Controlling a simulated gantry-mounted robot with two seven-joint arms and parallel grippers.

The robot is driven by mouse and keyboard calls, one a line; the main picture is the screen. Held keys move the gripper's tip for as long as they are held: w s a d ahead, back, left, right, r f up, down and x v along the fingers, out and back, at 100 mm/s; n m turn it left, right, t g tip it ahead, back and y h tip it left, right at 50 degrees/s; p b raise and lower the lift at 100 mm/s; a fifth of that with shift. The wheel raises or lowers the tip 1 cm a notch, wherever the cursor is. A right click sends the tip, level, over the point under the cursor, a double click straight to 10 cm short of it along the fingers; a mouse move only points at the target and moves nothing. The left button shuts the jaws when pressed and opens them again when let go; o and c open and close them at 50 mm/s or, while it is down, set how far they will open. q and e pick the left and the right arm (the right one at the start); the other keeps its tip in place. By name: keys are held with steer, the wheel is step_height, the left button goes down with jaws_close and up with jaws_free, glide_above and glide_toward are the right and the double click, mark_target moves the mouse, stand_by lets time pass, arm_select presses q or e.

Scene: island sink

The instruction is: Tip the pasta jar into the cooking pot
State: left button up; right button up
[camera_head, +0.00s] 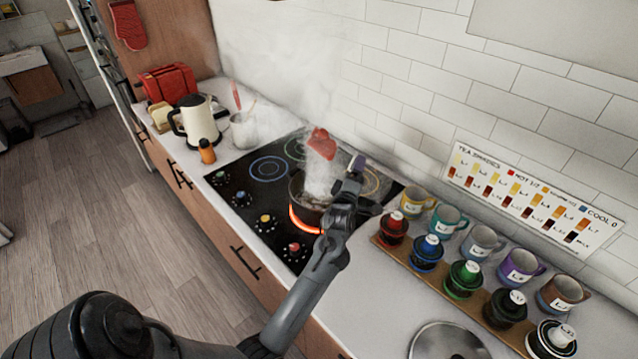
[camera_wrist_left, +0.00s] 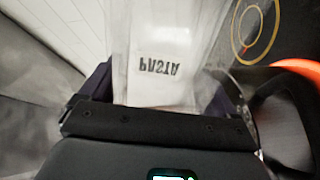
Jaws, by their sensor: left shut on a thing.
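My left gripper (camera_head: 350,178) is beside and above the cooking pot (camera_head: 297,187) at the pot's right side. In the left wrist view the gripper (camera_wrist_left: 160,88) is shut on a clear jar, the pasta jar (camera_wrist_left: 130,30). Its white label reads PASTA and appears flipped in that view. In the head view the jar is hard to make out against the white steam. The dark pot stands on a burner glowing orange, partly hidden by my gripper. My right gripper is not in view.
A red object (camera_head: 321,143) shows in the steam above the pot; I cannot tell what it is. A cream kettle (camera_head: 199,121) stands left.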

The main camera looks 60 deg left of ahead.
mark_target(367, 168)
arm_select(q)
steer(key=m+p, duration=0.1)
steer(key=r+m+p, duration=0.1)
steer(key=m+p, duration=0.1)
steer(key=m, duration=0.1)
steer(key=shift+w+d+r+p, duration=0.25)
steer(key=shift+w+d+p, duration=0.05)
steer(key=shift+w+d, duration=0.05)
steer(key=r+m+p, duration=0.1)
steer(key=p, duration=0.1)
steer(key=r+m+p, duration=0.1)
steer(key=m+p, duration=0.1)
steer(key=r+m+p, duration=0.1)
steer(key=m+p, duration=0.1)
steer(key=shift+w+d+r, duration=0.2)
steer(key=shift+d+r, duration=0.05)
steer(key=shift+r, duration=0.1)
steer(key=m+p, duration=0.1)
steer(key=w+d+m, duration=0.1)
steer(key=m, duration=0.1)
steer(key=shift+f+p, duration=0.2)
steer(key=shift+p, duration=0.15)
steer(key=shift+w+d+r+m+p, duration=0.15)
steer(key=shift+m+p, duration=0.25)
steer(key=shift+m, duration=0.25)
steer(key=shift+r+m+p, duration=0.15)
steer(key=shift+m+p, duration=0.25)
steer(key=shift+m, duration=0.25)
